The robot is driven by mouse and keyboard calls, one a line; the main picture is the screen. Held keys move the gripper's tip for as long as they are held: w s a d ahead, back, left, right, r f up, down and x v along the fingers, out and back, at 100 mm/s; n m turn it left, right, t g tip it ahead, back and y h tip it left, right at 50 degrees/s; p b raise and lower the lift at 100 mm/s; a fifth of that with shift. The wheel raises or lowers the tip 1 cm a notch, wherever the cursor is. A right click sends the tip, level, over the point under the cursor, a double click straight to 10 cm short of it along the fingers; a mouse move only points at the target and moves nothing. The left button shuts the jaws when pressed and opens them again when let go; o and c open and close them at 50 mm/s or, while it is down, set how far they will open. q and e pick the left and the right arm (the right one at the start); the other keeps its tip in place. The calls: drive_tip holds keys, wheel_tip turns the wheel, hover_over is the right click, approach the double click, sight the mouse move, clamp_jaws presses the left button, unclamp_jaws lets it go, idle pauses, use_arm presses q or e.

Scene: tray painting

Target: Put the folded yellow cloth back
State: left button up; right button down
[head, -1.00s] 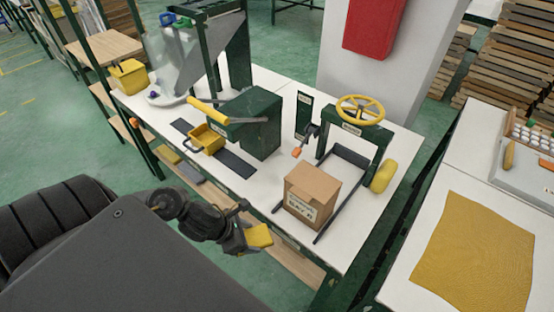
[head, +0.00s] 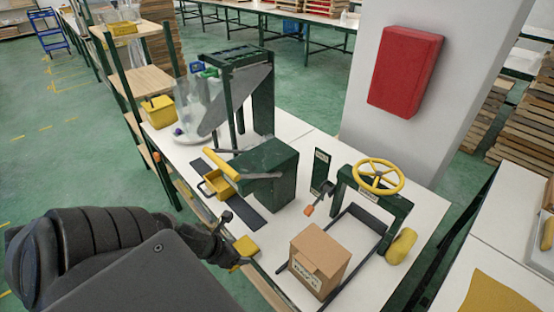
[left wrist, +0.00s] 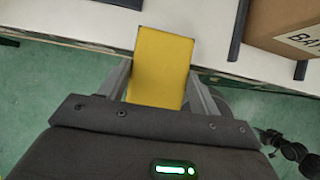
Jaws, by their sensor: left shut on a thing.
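The folded yellow cloth (head: 246,246) is held in my left gripper (head: 238,258), at the front edge of the white workbench. In the left wrist view the cloth (left wrist: 160,65) is a flat yellow block between the two fingers of my left gripper (left wrist: 158,92), which are shut on it. Its far end overlaps the bench edge in that view. My right gripper is in neither view.
A cardboard box (head: 319,262) stands on the bench right of the cloth, by a green frame with a yellow wheel (head: 378,177). A green machine (head: 265,172) and a yellow bin (head: 217,187) stand behind. A yellow mat (head: 492,292) lies on the right table.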

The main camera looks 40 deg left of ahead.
use_arm(q)
drive_tip(key=w+p, duration=0.1)
drive_tip(key=w, duration=0.2)
drive_tip(key=w+p, duration=0.1)
drive_tip(key=w, duration=0.3)
drive_tip(key=w+d+p, duration=0.1)
drive_tip(key=w+p, duration=0.1)
drive_tip(key=w, duration=0.2)
drive_tip(key=shift+r, duration=0.15)
drive_tip(key=shift+w+f, duration=0.2)
drive_tip(key=shift+w, duration=0.25)
drive_tip(key=shift+w+r+p, duration=0.1)
drive_tip(key=shift+w+p, duration=0.1)
drive_tip(key=shift+p, duration=0.1)
drive_tip(key=w, duration=0.1)
drive_tip(key=w+p, duration=0.1)
drive_tip(key=w, duration=0.1)
drive_tip(key=shift+d+r, duration=0.15)
drive_tip(key=shift+w+f, duration=0.25)
drive_tip(key=shift+f, duration=0.75)
drive_tip(key=shift+s, duration=0.1)
